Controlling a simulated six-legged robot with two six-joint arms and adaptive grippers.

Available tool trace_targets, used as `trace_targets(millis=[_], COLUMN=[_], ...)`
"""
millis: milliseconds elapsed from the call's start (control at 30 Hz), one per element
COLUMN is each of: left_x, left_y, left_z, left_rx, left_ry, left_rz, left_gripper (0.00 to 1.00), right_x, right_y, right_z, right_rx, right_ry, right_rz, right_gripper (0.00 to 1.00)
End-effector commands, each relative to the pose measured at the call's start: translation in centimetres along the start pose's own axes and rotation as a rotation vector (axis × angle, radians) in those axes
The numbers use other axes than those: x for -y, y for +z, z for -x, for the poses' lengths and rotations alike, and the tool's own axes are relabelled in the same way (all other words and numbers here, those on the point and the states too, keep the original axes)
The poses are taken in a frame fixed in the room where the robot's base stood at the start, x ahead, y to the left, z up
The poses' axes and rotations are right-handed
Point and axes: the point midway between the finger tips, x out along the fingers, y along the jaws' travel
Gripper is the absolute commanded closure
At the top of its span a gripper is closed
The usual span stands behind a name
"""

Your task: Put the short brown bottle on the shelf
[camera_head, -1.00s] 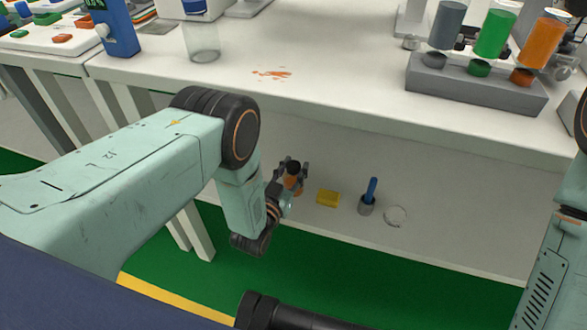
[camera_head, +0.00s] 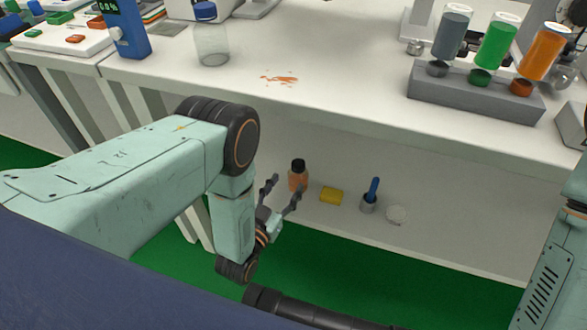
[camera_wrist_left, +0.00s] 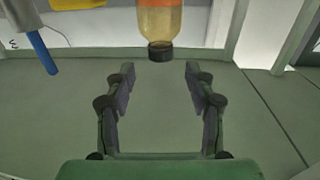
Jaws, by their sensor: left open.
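The short brown bottle (camera_head: 298,177) has a black cap and an orange label. It stands upright on the lower shelf (camera_head: 450,245) under the table. In the left wrist view the bottle (camera_wrist_left: 160,22) appears upside down, with its cap toward my gripper. My left gripper (camera_head: 283,190) is open, its fingers apart and empty, just in front of the bottle. In the left wrist view the gripper (camera_wrist_left: 160,82) shows a clear gap between its fingers, and the bottle is beyond the fingertips. My right gripper is not in view.
A rack (camera_head: 475,92) holds coloured bottles above.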

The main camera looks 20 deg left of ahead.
Motion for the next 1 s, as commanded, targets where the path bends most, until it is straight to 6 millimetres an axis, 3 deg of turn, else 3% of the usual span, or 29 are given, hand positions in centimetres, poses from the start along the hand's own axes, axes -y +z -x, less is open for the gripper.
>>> trace_targets(millis=[200, 567, 733, 867, 1000], left_x=[0.0, 0.0, 0.8, 1.7, 2.1], left_y=[-0.1, 0.1, 2.1, 4.5, 5.7], left_z=[3.1, 3.9, 5.0, 8.9, 15.6], left_rx=[0.001, 0.01, 0.224, 0.546, 0.898], left_ry=[-0.001, -0.001, -0.018, -0.046, -0.08], left_rz=[0.001, 0.0, 0.004, 0.021, 0.057], left_gripper=[0.45, 0.45, 0.45, 0.45, 0.45], right_x=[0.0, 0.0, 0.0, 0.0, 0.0], right_y=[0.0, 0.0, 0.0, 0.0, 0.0], right_z=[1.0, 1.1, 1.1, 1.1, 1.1], right_rx=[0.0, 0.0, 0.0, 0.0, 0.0], right_ry=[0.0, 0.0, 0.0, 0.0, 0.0], right_rz=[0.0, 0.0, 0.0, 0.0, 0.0], right_gripper=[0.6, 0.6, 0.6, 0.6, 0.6])
